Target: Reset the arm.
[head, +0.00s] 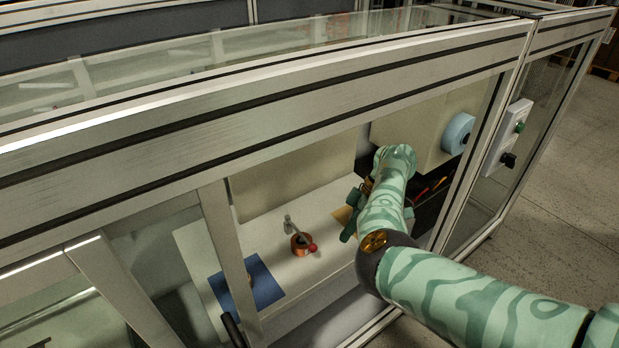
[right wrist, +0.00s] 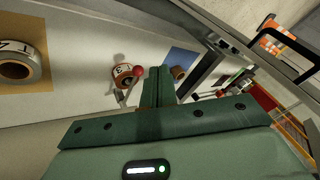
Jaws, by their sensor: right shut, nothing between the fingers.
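A copper-coloured round piece (head: 300,244) with a grey lever and a red ball knob (head: 312,247) stands on the pale worktop inside the glazed enclosure. The right wrist view shows the same piece (right wrist: 124,75) with a dark number on its side and the red knob (right wrist: 138,71) beside it. My right arm reaches through the enclosure opening. My right gripper (head: 349,226) is partly hidden by its arm in the head view. In the right wrist view its fingers (right wrist: 158,86) are together and empty, apart from the copper piece. My left gripper is not in view.
A blue mat (head: 263,285) with a small copper item lies left on the worktop. A numbered ring (right wrist: 22,66) sits on a tan mat (right wrist: 42,25). Frame posts and glass surround my arm. A blue roll (head: 457,133) and a switch box (head: 509,137) are at right.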

